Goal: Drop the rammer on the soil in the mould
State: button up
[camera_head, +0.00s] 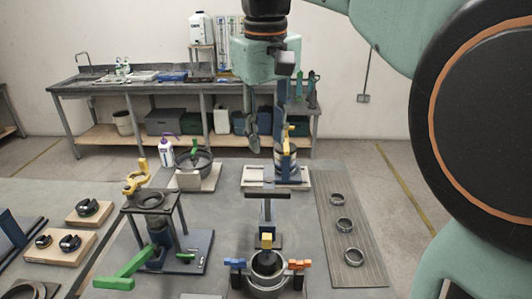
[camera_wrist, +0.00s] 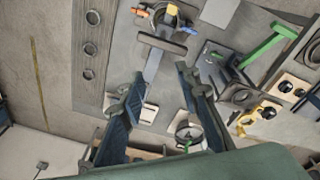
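The mould (camera_head: 267,268) stands at the near middle of the table, with a blue clamp at its left, an orange one at its right and a yellow piece at its top. It also shows at the top of the wrist view (camera_wrist: 166,20). A grey post with a black crossbar (camera_head: 267,195), seemingly the rammer, stands at or just behind the mould; its crossbar also shows in the wrist view (camera_wrist: 160,44). I cannot tell how its lower end meets the mould, and the soil is not clearly visible. My gripper (camera_head: 252,145) hangs above the table beyond them, open and empty, fingers apart in the wrist view (camera_wrist: 160,75).
A dark frame with a green lever (camera_head: 122,275) stands at left. A round pan (camera_head: 194,162) is at back left. Several rings lie on a strip (camera_head: 352,270) at right.

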aim_at(268, 190)
notch_tip(268, 190, down, 4)
jog(key=n+g+b, duration=0.1)
jog(key=n+b, duration=0.2)
jog(key=n, duration=0.8)
jog(key=shift+d+b, duration=0.1)
jog(key=shift+b, duration=0.3)
notch_tip(268, 190, down, 11)
jog(key=shift+r+b, duration=0.2)
jog(key=shift+b, duration=0.5)
grip_shut()
